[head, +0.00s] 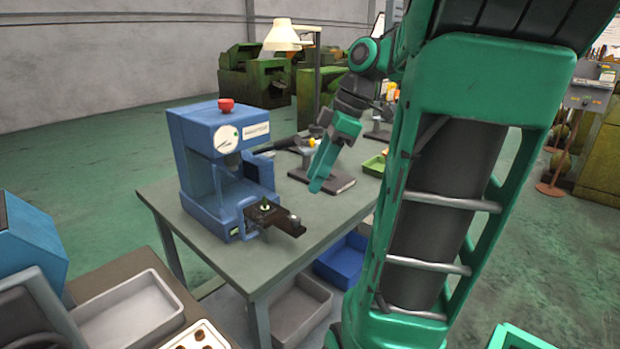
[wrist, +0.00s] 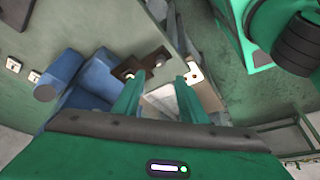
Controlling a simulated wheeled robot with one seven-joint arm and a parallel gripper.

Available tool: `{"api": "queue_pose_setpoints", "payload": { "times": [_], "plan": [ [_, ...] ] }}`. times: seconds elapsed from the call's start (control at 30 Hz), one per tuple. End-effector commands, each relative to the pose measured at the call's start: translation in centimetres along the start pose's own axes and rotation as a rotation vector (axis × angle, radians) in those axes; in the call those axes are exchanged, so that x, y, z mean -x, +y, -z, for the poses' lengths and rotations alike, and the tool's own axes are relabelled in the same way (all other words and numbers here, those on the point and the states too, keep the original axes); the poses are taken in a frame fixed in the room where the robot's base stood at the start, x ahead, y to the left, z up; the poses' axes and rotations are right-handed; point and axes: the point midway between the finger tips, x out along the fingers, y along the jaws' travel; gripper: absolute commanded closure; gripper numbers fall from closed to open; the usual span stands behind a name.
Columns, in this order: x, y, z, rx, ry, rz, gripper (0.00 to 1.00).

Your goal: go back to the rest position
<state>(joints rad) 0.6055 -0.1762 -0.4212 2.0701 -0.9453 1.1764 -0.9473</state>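My gripper (head: 318,186) hangs in the air above the grey-green workbench (head: 315,235), right of the blue press, with its green fingers pointing down. In the wrist view my gripper (wrist: 161,76) has its two fingers apart and nothing shows between them. The blue press (head: 205,160) has a red knob on top and a round gauge. A dark fixture plate (head: 288,226) with a small part in it sticks out from its front. In the wrist view the fixture plate (wrist: 148,62) is beyond the fingertips, apart from them.
A lamp with a cream shade (head: 284,36) and a dark-based stand (head: 338,182) are on the bench. A blue bin (head: 340,262) and a grey bin (head: 300,312) sit below it. A grey tray (head: 128,312) is at the lower left. Open green floor (head: 75,190) lies left of the bench.

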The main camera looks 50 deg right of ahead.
Motion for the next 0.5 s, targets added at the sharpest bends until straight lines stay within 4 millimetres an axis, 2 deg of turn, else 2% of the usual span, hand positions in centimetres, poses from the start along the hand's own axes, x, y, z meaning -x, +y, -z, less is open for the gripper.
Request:
{"api": "queue_pose_setpoints", "payload": {
  "times": [0.4, 0.5],
  "plan": [
    [-0.08, -0.03, 0.03, -0.003, 0.000, 0.000, 0.62],
    [-0.62, -0.42, 0.28, -0.049, -0.005, 0.003, 0.62]
  ]
}}
